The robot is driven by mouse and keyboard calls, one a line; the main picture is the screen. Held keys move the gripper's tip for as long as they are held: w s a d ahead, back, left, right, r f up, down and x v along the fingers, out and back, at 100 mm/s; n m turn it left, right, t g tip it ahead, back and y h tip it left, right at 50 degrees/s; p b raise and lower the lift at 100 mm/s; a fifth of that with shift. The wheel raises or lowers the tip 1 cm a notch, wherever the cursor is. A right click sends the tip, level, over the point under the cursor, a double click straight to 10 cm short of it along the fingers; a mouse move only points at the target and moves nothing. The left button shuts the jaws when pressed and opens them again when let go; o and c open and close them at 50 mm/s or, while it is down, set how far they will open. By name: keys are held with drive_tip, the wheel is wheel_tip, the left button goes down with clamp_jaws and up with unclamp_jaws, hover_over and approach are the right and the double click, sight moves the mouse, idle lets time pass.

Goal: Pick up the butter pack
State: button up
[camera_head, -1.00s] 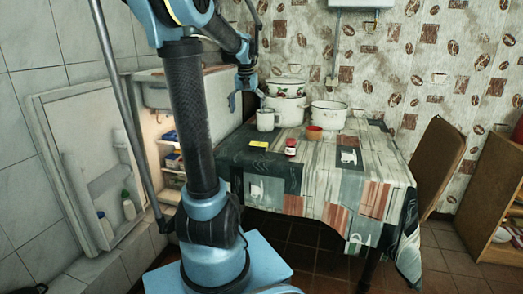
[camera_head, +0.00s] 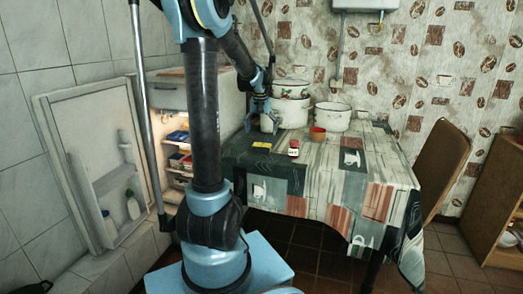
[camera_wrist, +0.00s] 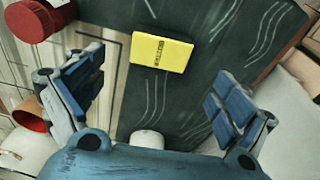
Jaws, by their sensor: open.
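The butter pack, a flat yellow block (camera_head: 262,144), lies on the dark left end of the patterned tablecloth. In the wrist view the yellow pack (camera_wrist: 161,53) shows whole, with small dark print, above the space between the fingers. My gripper (camera_head: 260,110) is above the table's back left part, higher than the pack and farther back. In the wrist view my gripper (camera_wrist: 158,95) has its two blue-padded fingers spread wide with nothing between them.
A red-lidded jar (camera_head: 294,148) stands right of the pack. An orange-red cup (camera_head: 318,134), a white pot (camera_head: 331,117) and stacked pots (camera_head: 291,105) stand behind. A white mug (camera_head: 267,123) is below my gripper. An open fridge (camera_head: 166,90) is at left.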

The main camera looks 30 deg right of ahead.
sight(262, 144)
drive_tip(key=shift+w+d+f, duration=0.1)
drive_tip(key=shift+w+f, duration=0.05)
drive_tip(key=shift+f, duration=1)
drive_tip(key=shift+w+d+f, duration=0.1)
drive_tip(key=shift+f, duration=1)
drive_tip(key=shift+w+d+f, duration=0.1)
drive_tip(key=shift+w+f, duration=0.05)
drive_tip(key=shift+f, duration=1)
drive_tip(key=c, duration=1.3)
